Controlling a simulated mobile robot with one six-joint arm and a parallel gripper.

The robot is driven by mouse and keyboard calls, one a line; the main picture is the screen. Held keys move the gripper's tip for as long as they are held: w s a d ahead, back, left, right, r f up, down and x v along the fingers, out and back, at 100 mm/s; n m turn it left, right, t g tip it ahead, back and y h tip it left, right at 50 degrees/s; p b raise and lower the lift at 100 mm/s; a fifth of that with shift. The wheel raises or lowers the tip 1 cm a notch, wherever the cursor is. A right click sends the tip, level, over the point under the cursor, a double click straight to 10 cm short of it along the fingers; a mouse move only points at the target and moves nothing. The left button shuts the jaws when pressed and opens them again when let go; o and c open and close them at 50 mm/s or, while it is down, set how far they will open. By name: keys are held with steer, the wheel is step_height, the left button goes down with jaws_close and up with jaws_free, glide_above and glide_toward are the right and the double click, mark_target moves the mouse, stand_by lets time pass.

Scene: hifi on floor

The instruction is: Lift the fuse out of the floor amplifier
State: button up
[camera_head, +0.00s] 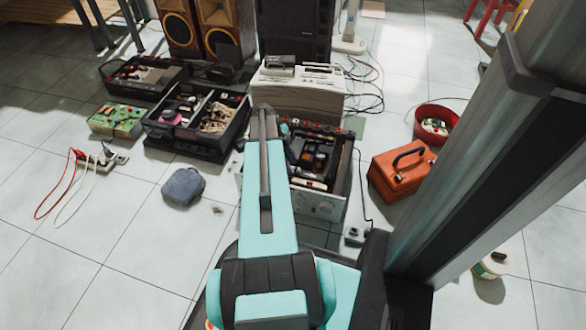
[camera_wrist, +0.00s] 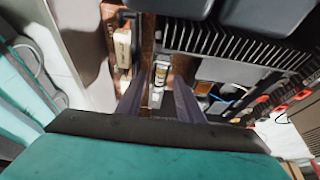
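The floor amplifier (camera_head: 312,203) stands open-topped on the tiles in the middle of the head view, its inner parts exposed and partly covered by my arm. In the wrist view a small pale cylinder with a yellowish band, which looks like the fuse (camera_wrist: 161,72), sits upright in the picture on a brown board inside the amplifier. My gripper (camera_wrist: 159,88) points into the amplifier with its two dark fingers apart, one to the left and one to the right of the fuse. I cannot tell whether they touch it. My fingers are hidden in the head view.
A black finned heat sink (camera_wrist: 235,45) and dark rounded blocks stand close beyond the fuse; a tan block (camera_wrist: 122,48) is to its left. Around the amplifier are an orange toolbox (camera_head: 400,175), a red bucket (camera_head: 436,133), a black parts case (camera_head: 190,146) and a beige device (camera_head: 298,92).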

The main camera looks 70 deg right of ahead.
jaws_close()
stand_by(0.4)
step_height(320, 180, up, 10)
steer(key=p, duration=0.4)
steer(key=shift+r+p, duration=0.2)
steer(key=shift+p, duration=0.15)
stand_by(0.6)
steer(key=shift+r+p, duration=1.55)
steer(key=shift+r, duration=0.75)
